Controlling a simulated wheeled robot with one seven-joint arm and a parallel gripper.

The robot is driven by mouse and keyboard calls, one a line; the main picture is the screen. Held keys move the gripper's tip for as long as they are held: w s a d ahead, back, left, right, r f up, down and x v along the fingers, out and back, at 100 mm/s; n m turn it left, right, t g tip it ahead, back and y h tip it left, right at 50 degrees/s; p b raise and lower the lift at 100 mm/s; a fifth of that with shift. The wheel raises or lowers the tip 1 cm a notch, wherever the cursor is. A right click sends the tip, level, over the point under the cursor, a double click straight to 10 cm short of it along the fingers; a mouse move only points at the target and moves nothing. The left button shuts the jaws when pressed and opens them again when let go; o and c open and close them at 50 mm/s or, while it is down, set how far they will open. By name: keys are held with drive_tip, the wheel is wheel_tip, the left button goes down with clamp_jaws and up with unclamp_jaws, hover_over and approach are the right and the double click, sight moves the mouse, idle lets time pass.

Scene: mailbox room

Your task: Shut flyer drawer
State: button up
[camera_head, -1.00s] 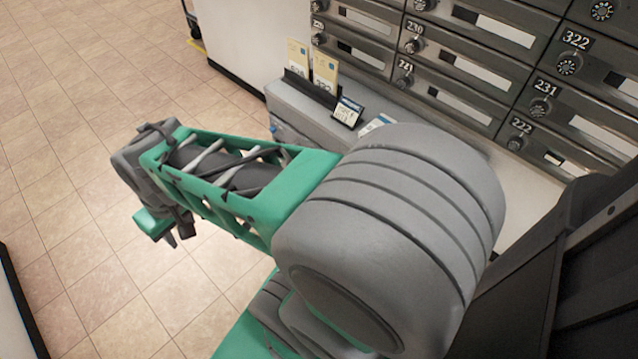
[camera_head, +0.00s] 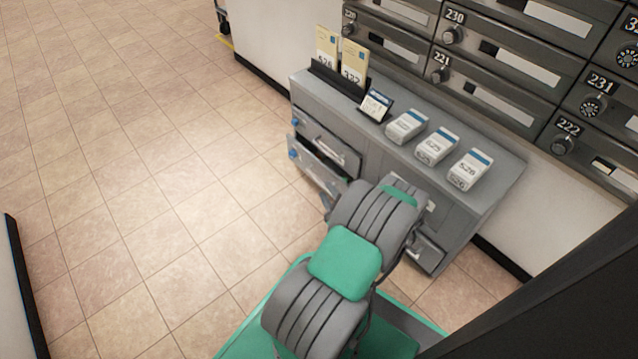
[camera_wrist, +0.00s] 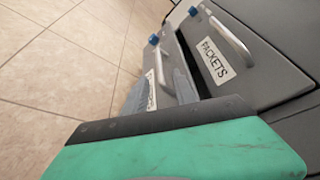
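The grey cabinet's lower-left drawer (camera_head: 318,168) stands partly pulled out, with a dark gap behind its front and a blue knob. I take it as the flyer drawer, but its label is mostly hidden. In the wrist view, this open drawer front (camera_wrist: 165,45) has a metal handle and a white label behind my fingers. The drawer beside it, labelled PACKETS (camera_wrist: 215,62), looks closed. My gripper (camera_wrist: 160,88) has two grey fingers apart, with part of the label showing between them. They are close to the open drawer's front; contact is unclear.
The cabinet top (camera_head: 405,165) holds a card rack (camera_head: 340,80), a small sign (camera_head: 375,105) and three white packs (camera_head: 437,145). Numbered mailboxes (camera_head: 490,60) line the wall behind. The tiled floor (camera_head: 150,150) at the left is clear.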

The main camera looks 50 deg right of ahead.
sight(319, 180)
drive_tip(key=b+x, duration=0.2)
drive_tip(key=x, duration=0.5)
clamp_jaws()
idle(1.2)
